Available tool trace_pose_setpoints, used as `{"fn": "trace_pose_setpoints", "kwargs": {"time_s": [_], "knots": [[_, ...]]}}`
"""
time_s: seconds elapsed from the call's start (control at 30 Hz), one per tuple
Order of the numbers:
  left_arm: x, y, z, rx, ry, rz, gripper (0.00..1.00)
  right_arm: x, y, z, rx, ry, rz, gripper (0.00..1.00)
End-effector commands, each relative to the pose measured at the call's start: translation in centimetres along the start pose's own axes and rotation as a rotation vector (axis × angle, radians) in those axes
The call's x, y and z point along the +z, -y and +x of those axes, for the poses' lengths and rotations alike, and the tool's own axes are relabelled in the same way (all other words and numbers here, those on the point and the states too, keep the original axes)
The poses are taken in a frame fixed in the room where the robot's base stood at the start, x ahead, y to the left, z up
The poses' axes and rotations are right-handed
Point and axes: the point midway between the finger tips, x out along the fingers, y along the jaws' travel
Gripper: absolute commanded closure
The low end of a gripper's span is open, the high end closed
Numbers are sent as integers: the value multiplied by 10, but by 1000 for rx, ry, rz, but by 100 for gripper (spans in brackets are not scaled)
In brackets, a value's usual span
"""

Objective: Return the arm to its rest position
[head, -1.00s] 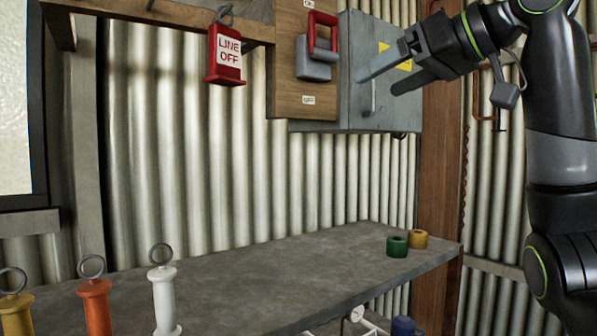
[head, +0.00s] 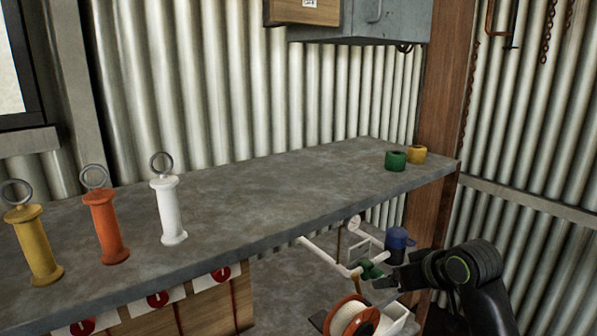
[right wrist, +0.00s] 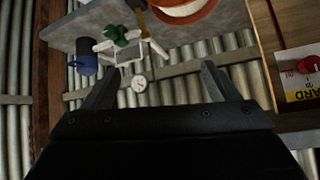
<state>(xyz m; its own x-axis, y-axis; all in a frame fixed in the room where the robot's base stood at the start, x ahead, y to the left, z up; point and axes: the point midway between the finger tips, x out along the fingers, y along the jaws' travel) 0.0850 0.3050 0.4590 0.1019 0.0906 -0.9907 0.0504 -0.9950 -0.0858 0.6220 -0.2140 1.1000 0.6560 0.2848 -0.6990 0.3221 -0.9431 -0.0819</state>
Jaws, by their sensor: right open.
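My right arm comes in from the lower right in the head view. It is folded low, in front of the lower shelf and beneath the bench's right end. Its gripper (head: 384,281) points left, and the pipework behind it partly overlaps its fingertips. In the right wrist view the two fingers of my right gripper (right wrist: 160,78) stand wide apart with nothing held between them. My left gripper is not in view.
The grey bench (head: 270,195) bears yellow (head: 34,245), orange (head: 104,227) and white (head: 168,210) ringed handles, and green (head: 396,161) and yellow (head: 417,154) rings. Below are white pipes (head: 325,256), a gauge (head: 354,223), a blue cup-like object (head: 396,245) and a spool (head: 352,320).

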Motion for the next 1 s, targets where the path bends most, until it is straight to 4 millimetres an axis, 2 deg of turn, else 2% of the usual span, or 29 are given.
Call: {"fn": "trace_pose_setpoints", "kwargs": {"time_s": [0.03,0.27,0.4,0.47,0.6,0.7,0.8,1.0], "knots": [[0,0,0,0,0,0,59,31,-2,8,13,28,15,19],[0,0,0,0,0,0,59,148,-8,19,91,125,71,19],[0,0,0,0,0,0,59,217,-7,12,142,186,104,19],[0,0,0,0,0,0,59,245,-5,6,164,213,119,19],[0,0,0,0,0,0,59,307,-1,-16,222,276,152,19],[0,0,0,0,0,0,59,347,4,-36,264,323,173,19],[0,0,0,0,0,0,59,378,8,-55,302,362,190,19],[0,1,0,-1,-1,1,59,422,16,-91,364,427,214,19]]}}
